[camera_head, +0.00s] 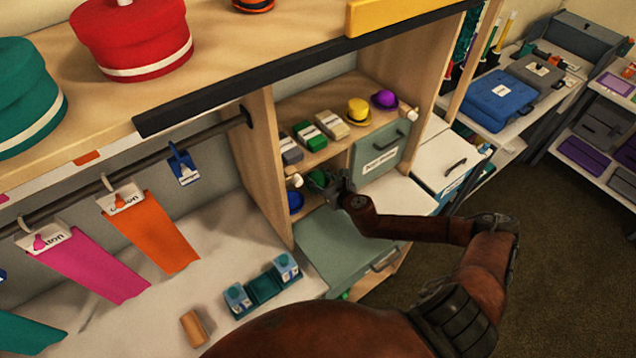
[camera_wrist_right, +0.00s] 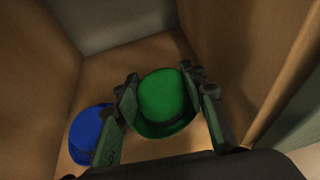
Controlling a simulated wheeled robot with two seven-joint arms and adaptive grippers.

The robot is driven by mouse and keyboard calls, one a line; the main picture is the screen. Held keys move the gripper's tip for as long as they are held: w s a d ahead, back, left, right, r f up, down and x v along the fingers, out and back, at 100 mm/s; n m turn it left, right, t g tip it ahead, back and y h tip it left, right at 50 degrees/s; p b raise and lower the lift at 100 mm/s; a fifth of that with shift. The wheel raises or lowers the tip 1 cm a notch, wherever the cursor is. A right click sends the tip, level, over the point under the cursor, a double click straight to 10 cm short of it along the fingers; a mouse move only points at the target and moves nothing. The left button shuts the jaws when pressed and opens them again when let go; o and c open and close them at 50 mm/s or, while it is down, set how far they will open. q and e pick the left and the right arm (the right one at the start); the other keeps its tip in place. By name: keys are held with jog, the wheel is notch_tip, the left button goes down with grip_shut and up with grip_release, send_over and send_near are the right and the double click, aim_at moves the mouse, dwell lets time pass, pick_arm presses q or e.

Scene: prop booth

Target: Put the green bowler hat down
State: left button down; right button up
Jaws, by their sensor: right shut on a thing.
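The green bowler hat (camera_wrist_right: 163,97) is between the fingers of my right gripper (camera_wrist_right: 163,100), which is shut on it. In the head view my right gripper (camera_head: 326,182) reaches into the lower compartment of the wooden shelf unit, and the green hat (camera_head: 317,178) is mostly hidden by it. A blue hat (camera_wrist_right: 88,134) sits on the compartment floor to the left of the green one; it also shows in the head view (camera_head: 295,201). I cannot tell whether the green hat touches the floor. My left gripper is not in view.
Wooden walls (camera_wrist_right: 30,65) close in on both sides of the compartment. The shelf above holds a yellow hat (camera_head: 357,111), a purple hat (camera_head: 385,99) and several small boxes (camera_head: 310,136).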

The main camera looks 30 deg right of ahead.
aim_at(322, 185)
jog(key=shift+f, duration=1.5)
jog(key=shift+f, duration=0.1)
jog(key=o, duration=0.9)
jog(key=v, duration=1.2)
